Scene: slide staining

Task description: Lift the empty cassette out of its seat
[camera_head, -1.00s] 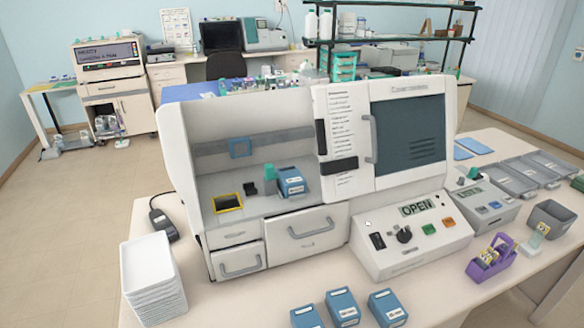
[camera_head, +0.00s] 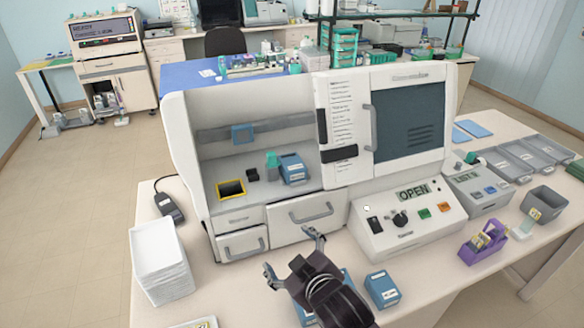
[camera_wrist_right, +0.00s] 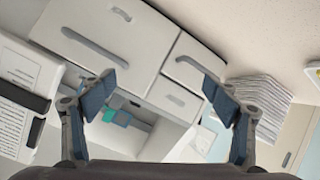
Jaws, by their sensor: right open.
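A blue cassette (camera_head: 293,168) with a white label sits in the open bay of the white machine (camera_head: 235,212). I cannot tell whether it is empty. A teal-capped item (camera_head: 272,160) stands just left of it; a teal item also shows in the right wrist view (camera_wrist_right: 117,118). My right gripper (camera_head: 291,254) is open and empty, with its fingers spread before the machine's lower drawers, below and in front of the cassette. In the right wrist view the open fingers (camera_wrist_right: 163,84) frame the drawers and bay. My left gripper is not in view.
Another blue cassette (camera_head: 382,290) lies on the front table, and others are partly hidden behind my right arm. A stack of white trays (camera_head: 160,260) stands at left. A control box (camera_head: 408,222) reading OPEN and a purple rack (camera_head: 482,243) are at right.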

